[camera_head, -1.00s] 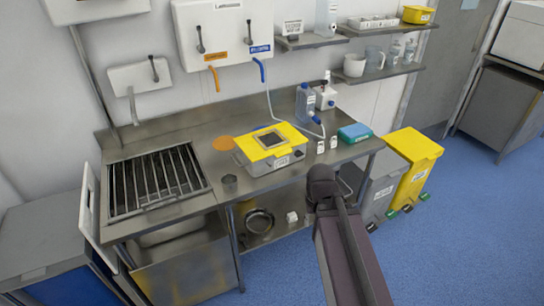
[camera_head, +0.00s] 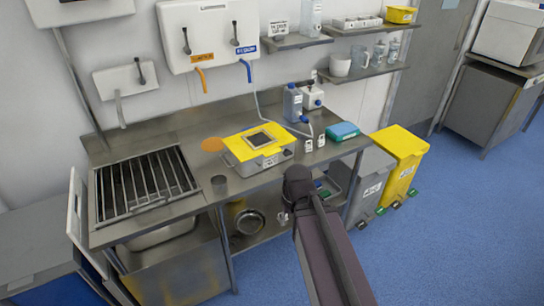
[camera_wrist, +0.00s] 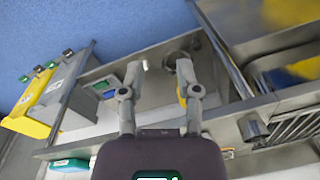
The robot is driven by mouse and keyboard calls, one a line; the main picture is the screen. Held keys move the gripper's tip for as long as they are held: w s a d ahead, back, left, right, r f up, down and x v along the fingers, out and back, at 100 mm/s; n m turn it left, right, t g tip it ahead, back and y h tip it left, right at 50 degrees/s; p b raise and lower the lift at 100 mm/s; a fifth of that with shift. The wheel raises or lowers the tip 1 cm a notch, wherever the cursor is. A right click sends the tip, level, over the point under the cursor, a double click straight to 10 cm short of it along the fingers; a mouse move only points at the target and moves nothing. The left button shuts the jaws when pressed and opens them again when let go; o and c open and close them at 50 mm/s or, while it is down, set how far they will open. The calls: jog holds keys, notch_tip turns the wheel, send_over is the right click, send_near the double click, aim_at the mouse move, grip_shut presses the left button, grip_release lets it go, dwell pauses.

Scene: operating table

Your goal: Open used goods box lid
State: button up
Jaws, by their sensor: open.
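A grey box with a yellow lid (camera_head: 240,147) stands on the steel counter in the head view. I take it as the used goods box, though its label is too small to read. The lid lies flat on the box, with a dark square panel in its top. In the wrist view my gripper (camera_wrist: 157,73) is open and empty, its two fingers apart over the lower shelf area. The box cannot be made out there. In the head view my arm rises in front of the counter, right of the box, and its fingers cannot be made out.
A sink grate (camera_head: 145,185) is at left. Grey (camera_head: 368,185) and yellow (camera_head: 398,165) bins stand right. Blue floor is clear.

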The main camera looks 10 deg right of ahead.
jog(key=w+a+f+m+t+y+b, duration=0.1)
jog(key=w+a+f+t+y+b, duration=0.15)
jog(key=w+y+b, duration=0.2)
jog(key=m+t+y+b, duration=0.2)
jog(key=m+t+b, duration=0.8)
jog(key=m+t, duration=0.3)
send_near(274, 153)
jog(key=shift+n+t, duration=0.25)
jog(key=shift+n, duration=0.05)
jog(key=v, duration=0.4)
jog(key=shift+s+a+f, duration=0.1)
jog(key=shift+a+f, duration=0.05)
jog(key=shift+f, duration=0.1)
jog(key=x, duration=1.4)
jog(key=shift+f, duration=0.1)
